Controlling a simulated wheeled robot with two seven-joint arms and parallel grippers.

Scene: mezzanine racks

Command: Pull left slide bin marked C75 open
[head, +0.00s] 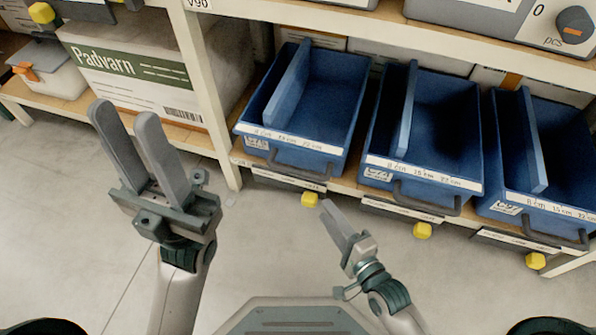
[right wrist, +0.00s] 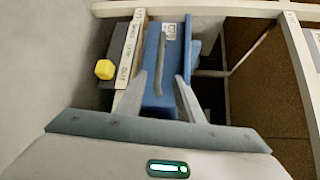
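The left blue slide bin (head: 342,112) stands on the rack shelf; its small label seems to read C75, though the print is soft. Its dark bar handle (head: 300,164) is on its front. My right gripper (head: 332,208) is in front of and below this bin, apart from the handle in the head view. In the right wrist view the bin (right wrist: 170,88) and its handle (right wrist: 159,55) lie ahead, and the handle lines up between the two spread, empty fingers (right wrist: 161,82). My left gripper (head: 125,110) is open and empty, raised left of the rack upright.
Two more blue bins, the middle one (head: 440,118) and the right one (head: 570,150), stand alongside. Yellow knobs (head: 310,199) stick out below the shelf edge. A white upright (head: 208,95) separates the bins from a Padvarn box (head: 130,70). The floor in front is clear.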

